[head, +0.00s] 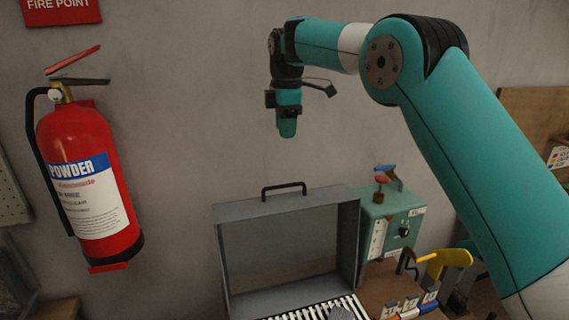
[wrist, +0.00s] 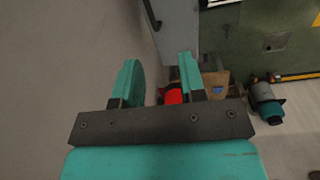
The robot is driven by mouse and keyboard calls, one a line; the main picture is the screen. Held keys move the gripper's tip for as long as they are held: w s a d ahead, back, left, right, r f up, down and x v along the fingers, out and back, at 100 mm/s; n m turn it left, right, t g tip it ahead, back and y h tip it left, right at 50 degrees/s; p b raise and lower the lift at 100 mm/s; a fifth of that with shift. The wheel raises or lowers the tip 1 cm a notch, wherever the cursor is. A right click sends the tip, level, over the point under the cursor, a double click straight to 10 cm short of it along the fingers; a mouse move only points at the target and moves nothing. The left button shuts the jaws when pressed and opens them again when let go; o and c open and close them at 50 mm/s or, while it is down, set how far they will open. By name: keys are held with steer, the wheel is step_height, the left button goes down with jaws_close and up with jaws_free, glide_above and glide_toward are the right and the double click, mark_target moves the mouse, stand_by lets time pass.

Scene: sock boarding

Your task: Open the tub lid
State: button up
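A grey box-shaped piece (head: 350,235), which looks like the tub's lid, stands upright at the lower middle of the head view. Its hollow side faces me, and a dark bar handle (head: 284,188) sits on its top edge. A slatted grate shows at its foot; the tub below is mostly cut off by the frame. My gripper (head: 287,132) hangs pointing down, above the handle in the picture and apart from it. In the wrist view its two teal fingers (wrist: 160,72) stand apart with nothing held between them. A grey panel (wrist: 175,30) shows beyond the fingertips there.
A teal control box (head: 392,228) with a red knob stands right of the grey piece. A yellow-handled tool (head: 445,260) and small labelled bins (head: 410,306) lie farther right. A red fire extinguisher (head: 85,180) hangs at left. The wall between it and my gripper is bare.

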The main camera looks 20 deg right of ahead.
steer(key=shift+n, duration=0.5)
steer(key=w+f+p, duration=0.1)
steer(key=f, duration=0.4)
steer(key=w+f+p, duration=0.1)
steer(key=f, duration=0.5)
steer(key=w+f+p, duration=0.1)
steer(key=f, duration=0.5)
steer(key=shift+w+d+p, duration=0.1)
steer(key=shift+d+p, duration=0.2)
steer(key=shift+p, duration=0.05)
steer(key=shift+c, duration=0.5)
jaws_close()
